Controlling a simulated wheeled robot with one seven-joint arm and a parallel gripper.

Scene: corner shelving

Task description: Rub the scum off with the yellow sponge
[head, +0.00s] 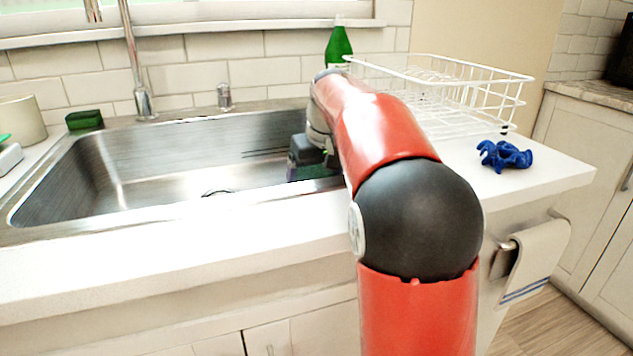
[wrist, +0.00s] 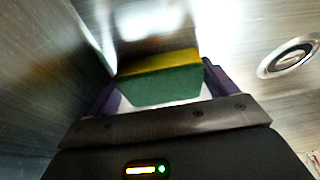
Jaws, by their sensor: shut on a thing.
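The yellow sponge (wrist: 160,80), yellow on one side with a thick green layer, sits between the purple fingers of my gripper (wrist: 158,84) in the wrist view. My gripper is shut on it. In the head view my gripper (head: 306,165) is down inside the steel sink (head: 140,165), near its right end; the held sponge is hidden there. The sponge is close to a steel wall; I cannot tell whether it touches. Thin dark streaks (head: 265,153) show on the sink's back wall; I cannot tell whether they are scum.
The drain (wrist: 290,58) is right of the sponge in the wrist view. A dark green block (head: 85,120) sits on the sink's back-left rim. A faucet (head: 140,75), green bottle (head: 339,46), white wire rack (head: 440,85) and crumpled blue cloth (head: 505,156) stand around the sink.

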